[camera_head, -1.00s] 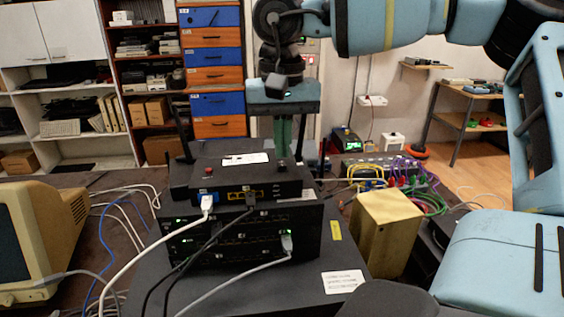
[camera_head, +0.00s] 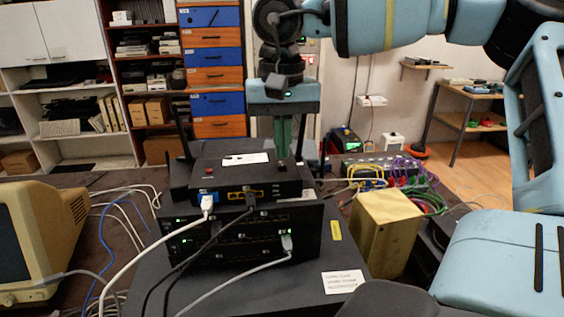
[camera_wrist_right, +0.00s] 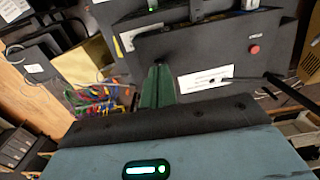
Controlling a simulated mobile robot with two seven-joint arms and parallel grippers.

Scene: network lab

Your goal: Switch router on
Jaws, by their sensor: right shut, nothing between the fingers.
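The black router (camera_head: 238,180) lies on top of a stack of black network boxes, with upright antennas, a white label and a red button (camera_head: 208,170) at its left. It also shows in the right wrist view (camera_wrist_right: 210,52), with the red button (camera_wrist_right: 254,49) at the right. A small dark switch-like piece (camera_head: 282,166) sits on its top at the right. My right gripper (camera_head: 284,154) is shut and empty, its green fingers pointing down over that piece. The fingertips (camera_wrist_right: 159,68) hide the spot below them, so I cannot tell whether they touch it. My left gripper is out of view.
Cables plug into the stack's front. A gold box (camera_head: 385,235) and a bundle of colored cables (camera_head: 390,175) stand at the right. An old beige monitor (camera_head: 60,235) stands at the left. Antennas rise beside the router.

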